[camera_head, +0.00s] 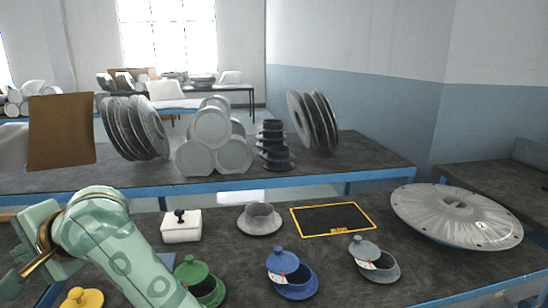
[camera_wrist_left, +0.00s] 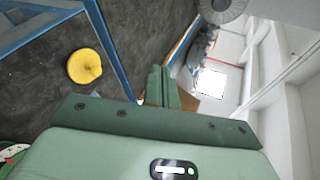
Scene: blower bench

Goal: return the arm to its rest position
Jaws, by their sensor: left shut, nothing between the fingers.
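My left arm (camera_head: 110,240) is pale green and comes in across the lower left of the head view, above the bench. My left gripper (camera_wrist_left: 162,86) shows in the wrist view, with its two green fingers shut together and nothing between them. In the head view its green body is at the far left, partly hidden, and the fingertips are hard to make out. My right gripper is in neither view.
The dark bench holds a yellow lid (camera_head: 83,298), a green pot (camera_head: 200,281), a blue pot (camera_head: 290,274), a grey pot (camera_head: 374,260), a white box (camera_head: 181,228), a grey flanged cup (camera_head: 260,218), a yellow-edged mat (camera_head: 333,219) and a large metal disc (camera_head: 455,213). Stacked parts stand behind.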

